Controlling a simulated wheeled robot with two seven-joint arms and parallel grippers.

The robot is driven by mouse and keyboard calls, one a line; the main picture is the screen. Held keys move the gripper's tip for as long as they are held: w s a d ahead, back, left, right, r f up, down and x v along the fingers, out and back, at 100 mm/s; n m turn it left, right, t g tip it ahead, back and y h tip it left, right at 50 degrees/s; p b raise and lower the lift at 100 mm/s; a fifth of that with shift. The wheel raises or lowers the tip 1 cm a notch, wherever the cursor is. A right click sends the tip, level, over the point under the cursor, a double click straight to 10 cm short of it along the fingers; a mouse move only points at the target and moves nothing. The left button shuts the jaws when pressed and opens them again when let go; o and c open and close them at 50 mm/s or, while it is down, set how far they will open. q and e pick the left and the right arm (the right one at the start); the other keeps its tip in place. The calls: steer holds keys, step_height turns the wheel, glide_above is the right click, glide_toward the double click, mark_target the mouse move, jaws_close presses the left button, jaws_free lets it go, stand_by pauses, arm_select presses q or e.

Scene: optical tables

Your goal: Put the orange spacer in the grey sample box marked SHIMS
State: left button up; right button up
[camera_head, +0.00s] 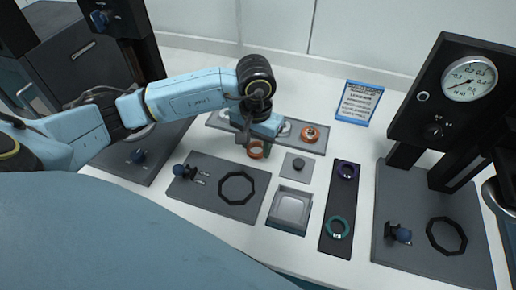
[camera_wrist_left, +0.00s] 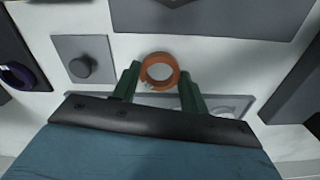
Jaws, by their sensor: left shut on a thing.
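My left gripper (camera_head: 254,141) is shut on an orange ring, the orange spacer (camera_head: 256,154). In the left wrist view the spacer (camera_wrist_left: 159,56) sits between the two green fingertips (camera_wrist_left: 160,76), with its hole facing the camera. In the head view it shows just in front of the grey strip; its exact height above the table is hard to tell. A grey square open box (camera_head: 289,209) stands on the table, to the right of and nearer than the gripper. No SHIMS marking is readable on it. My right gripper is not in view.
A small grey plate with a knob (camera_head: 298,165) lies behind the box. A dark strip (camera_head: 325,225) carries purple and teal rings. Dark-framed gauge equipment (camera_head: 440,110) stands at right.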

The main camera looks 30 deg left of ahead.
arm_select(q)
steer(key=shift+f, duration=1.25)
steer(key=shift+f+b, duration=0.2)
steer(key=shift+b, duration=0.1)
steer(key=o, duration=1)
steer(key=shift+c, duration=0.2)
steer(key=shift+r, duration=0.1)
